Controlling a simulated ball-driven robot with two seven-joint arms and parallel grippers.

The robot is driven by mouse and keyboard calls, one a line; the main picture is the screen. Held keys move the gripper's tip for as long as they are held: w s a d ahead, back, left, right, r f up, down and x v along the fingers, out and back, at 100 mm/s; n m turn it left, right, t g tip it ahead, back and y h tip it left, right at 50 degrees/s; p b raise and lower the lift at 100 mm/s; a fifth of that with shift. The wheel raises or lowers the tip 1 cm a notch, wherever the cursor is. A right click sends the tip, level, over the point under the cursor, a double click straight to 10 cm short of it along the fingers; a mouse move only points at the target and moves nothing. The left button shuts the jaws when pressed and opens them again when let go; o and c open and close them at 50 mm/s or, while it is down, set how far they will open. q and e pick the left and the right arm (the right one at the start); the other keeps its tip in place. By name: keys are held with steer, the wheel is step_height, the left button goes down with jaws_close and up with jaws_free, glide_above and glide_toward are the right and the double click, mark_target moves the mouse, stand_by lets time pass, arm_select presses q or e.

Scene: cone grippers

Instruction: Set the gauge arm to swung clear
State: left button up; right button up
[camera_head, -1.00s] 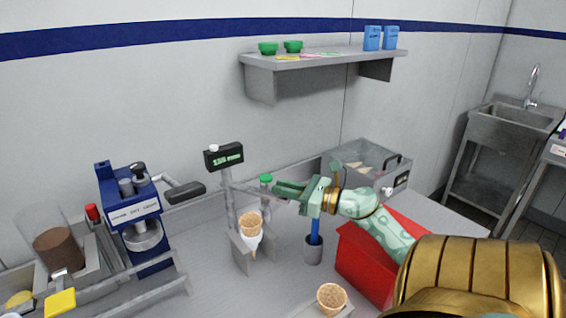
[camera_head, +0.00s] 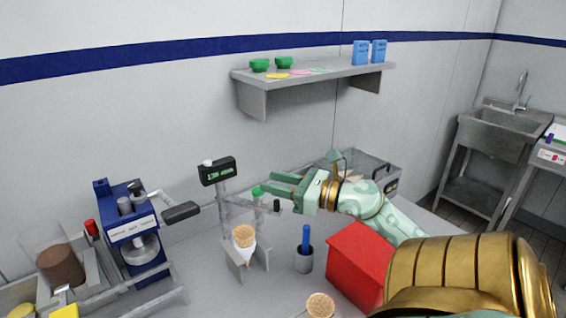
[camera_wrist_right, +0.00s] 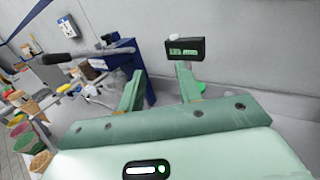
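The gauge is a grey post with a black display (camera_head: 218,171) showing green characters on top. The gauge arm (camera_head: 248,202) is a thin grey bar reaching right from the post, with a small dark knob (camera_head: 277,206) near its right end. My right gripper (camera_head: 270,184) is open and empty. Its fingers point left toward the post, just above the gauge arm; I cannot tell whether they touch it. In the right wrist view the open fingers (camera_wrist_right: 160,86) frame a gap, with the display (camera_wrist_right: 185,49) beyond the right finger. My left gripper is not in view.
A wafer cone (camera_head: 244,237) stands in a holder below the gauge arm. A grey cup (camera_head: 303,259) with a blue-handled tool and a red box (camera_head: 358,263) stand to the right. A blue machine (camera_head: 132,232) stands left.

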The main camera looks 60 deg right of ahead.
steer(key=s+a+r+p, duration=0.2)
steer(key=s+a+r, duration=0.1)
steer(key=s+a, duration=0.2)
steer(key=shift+a, duration=0.55)
steer(key=shift+r, duration=0.1)
steer(key=shift+c, duration=0.3)
